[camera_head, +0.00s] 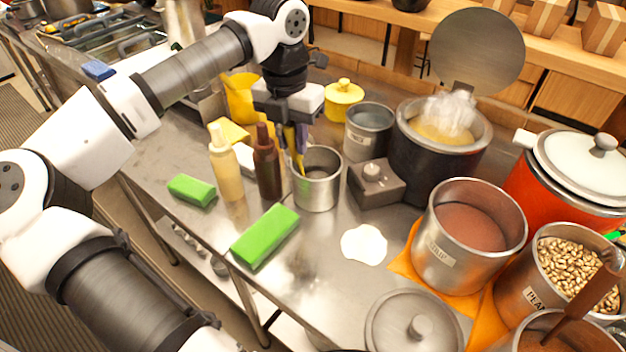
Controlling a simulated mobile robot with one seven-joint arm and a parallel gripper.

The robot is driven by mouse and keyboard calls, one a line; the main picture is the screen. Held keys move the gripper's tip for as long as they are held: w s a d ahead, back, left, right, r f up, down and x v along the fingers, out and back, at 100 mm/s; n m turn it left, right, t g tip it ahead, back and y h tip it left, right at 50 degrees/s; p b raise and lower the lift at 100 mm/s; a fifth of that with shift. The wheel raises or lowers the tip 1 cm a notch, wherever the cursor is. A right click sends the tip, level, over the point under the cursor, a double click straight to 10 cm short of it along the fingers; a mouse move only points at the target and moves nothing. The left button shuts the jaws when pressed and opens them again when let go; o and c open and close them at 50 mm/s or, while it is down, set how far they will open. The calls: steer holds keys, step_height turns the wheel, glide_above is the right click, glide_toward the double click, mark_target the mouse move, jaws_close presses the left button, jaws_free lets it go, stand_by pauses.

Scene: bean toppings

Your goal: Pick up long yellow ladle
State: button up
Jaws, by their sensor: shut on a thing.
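My gripper (297,128) points down above a small metal pot (318,196) on the steel counter. It is shut on the long yellow ladle (299,164), whose thin yellow handle runs down from the fingers toward the pot's left rim. A dark purplish strip shows beside the handle; I cannot tell what it is. The ladle's lower end is hidden by the pot, and its upper end is hidden by the gripper.
A brown bottle (267,165) and a cream bottle (224,165) stand close left of the pot. A grey box with a knob (376,187) stands close right. Green blocks (265,236) lie in front. A steaming cooker (440,150) stands behind right.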

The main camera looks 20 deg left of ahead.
jaws_close()
steer(key=shift+r, duration=0.25)
step_height(320, 180, up, 20)
steer(key=p, duration=0.6)
steer(key=shift+f, duration=0.25)
stand_by(0.4)
